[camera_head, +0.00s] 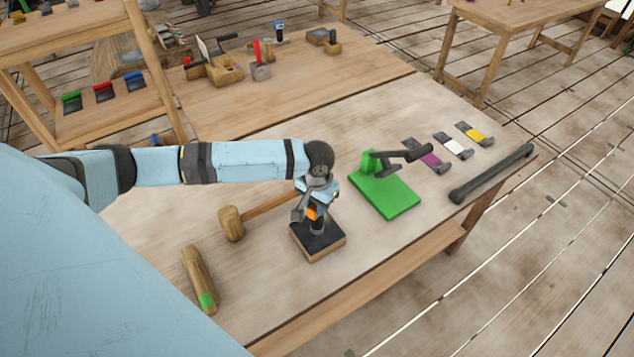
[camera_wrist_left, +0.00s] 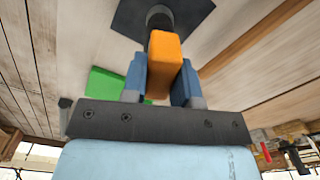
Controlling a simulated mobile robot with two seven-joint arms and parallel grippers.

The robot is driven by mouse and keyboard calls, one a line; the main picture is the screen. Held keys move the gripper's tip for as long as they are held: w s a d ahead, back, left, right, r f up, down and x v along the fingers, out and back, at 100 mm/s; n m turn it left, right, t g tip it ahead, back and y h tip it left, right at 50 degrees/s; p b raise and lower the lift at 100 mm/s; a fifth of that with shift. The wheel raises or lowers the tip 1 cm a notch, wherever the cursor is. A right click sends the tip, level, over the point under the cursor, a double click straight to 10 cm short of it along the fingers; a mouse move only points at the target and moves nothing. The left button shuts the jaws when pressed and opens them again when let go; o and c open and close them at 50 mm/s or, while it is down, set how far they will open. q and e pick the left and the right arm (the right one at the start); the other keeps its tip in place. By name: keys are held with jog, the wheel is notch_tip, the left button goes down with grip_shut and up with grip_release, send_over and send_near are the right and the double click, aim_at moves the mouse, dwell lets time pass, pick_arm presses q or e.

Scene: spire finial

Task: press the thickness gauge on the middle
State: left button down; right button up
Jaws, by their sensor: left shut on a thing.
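My left gripper (camera_head: 314,200) reaches in from the left and points down over the front of the workbench. It is shut on an orange block (camera_head: 311,212), apparently the thickness gauge. In the left wrist view, the blue fingers (camera_wrist_left: 160,85) stand on both sides of the orange block (camera_wrist_left: 165,52). A dark cylinder (camera_wrist_left: 159,17) lies just beyond it, over a dark square plate (camera_wrist_left: 195,12). In the head view this plate is the black top of a wooden block (camera_head: 332,240). The fingers partly hide the gauge. I cannot tell whether it touches the plate. My right gripper is out of view.
A wooden mallet (camera_head: 231,224) lies left of the block, and a wooden cylinder (camera_head: 197,275) lies nearer. To the right are a green stand (camera_head: 386,198) with a dark arm, purple (camera_head: 430,158), white (camera_head: 454,146) and yellow (camera_head: 476,133) pieces, and a dark bar (camera_head: 490,174).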

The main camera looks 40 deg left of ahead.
pick_arm(q)
jog(key=shift+f, duration=0.1)
jog(key=c, duration=0.8)
grip_release()
